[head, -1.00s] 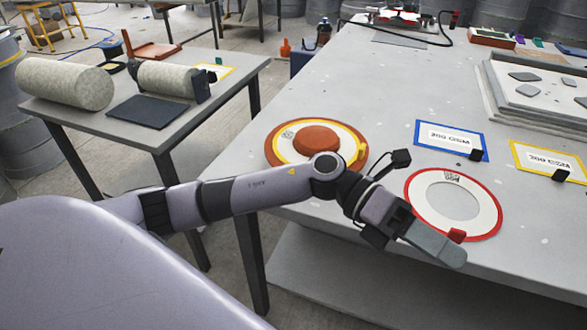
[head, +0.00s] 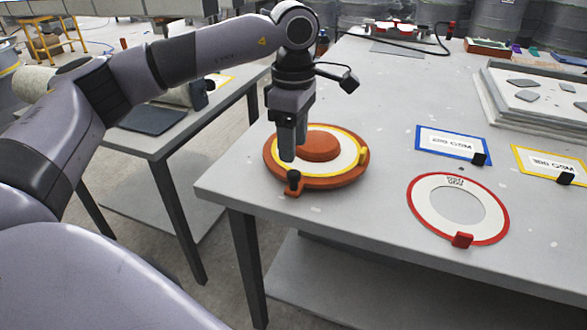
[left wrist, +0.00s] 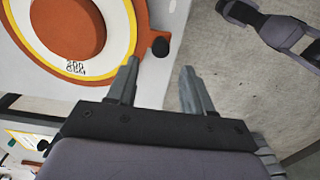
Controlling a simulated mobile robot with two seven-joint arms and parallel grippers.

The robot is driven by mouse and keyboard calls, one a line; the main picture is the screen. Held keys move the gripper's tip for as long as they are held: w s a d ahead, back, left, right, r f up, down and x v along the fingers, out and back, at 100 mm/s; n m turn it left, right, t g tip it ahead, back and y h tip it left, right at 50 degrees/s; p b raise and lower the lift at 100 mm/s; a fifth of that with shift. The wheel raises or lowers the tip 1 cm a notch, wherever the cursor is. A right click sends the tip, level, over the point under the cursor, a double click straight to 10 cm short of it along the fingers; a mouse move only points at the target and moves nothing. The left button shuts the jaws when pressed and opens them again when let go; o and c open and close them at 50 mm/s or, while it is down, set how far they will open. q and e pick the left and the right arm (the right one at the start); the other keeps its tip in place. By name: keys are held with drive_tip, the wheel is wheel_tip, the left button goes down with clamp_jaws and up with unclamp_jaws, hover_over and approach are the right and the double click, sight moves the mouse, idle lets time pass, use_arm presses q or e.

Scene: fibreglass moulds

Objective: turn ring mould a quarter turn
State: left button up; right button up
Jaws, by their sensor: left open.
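The ring mould (head: 350,178) is an orange-brown round mould near the table's left corner, with a raised round centre and a white ring edged in yellow. A black-topped handle knob (head: 293,180) sticks out at its near left edge; the left wrist view shows this knob (left wrist: 160,47) too. My left gripper (head: 287,158) points down just above that knob. In the left wrist view its two fingers (left wrist: 158,82) are open and apart, with the knob showing beyond the gap between their tips. It does not hold the mould. My right gripper does not show.
A red-edged white ring (head: 419,213) with a red tab lies right of the mould. Blue-framed (head: 422,135) and yellow-framed (head: 518,150) cards lie behind it. A stack of slabs (head: 490,105) stands at the far right. Bare table lies between mould and red ring.

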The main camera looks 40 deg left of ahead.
sight(293, 173)
use_arm(q)
wheel_tip(293, 173, down, 7)
drive_tip(key=shift+r, duration=0.2)
clamp_jaws()
